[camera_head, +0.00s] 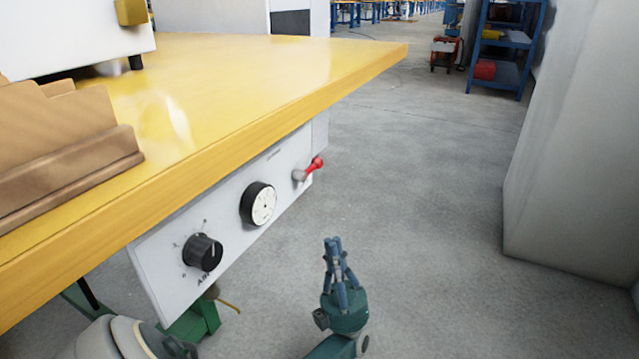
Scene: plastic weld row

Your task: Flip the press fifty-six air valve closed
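The air valve is a small red lever (311,167) on a pale metal pivot at the far right end of a white panel (160,270) under the table edge. The lever sticks out from the panel and points up to the right. My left gripper (333,243) is in front of and below the valve, apart from it, with its fingers pointing up. Its fingertips are together, with nothing visible between them. My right gripper is out of view.
The panel also carries a round dial gauge (260,204) and a black knob (203,252). The yellow tabletop (240,75) overhangs the panel. A brown stepped block (60,150) lies on it. A grey wall (580,140) stands at right; the floor between is clear.

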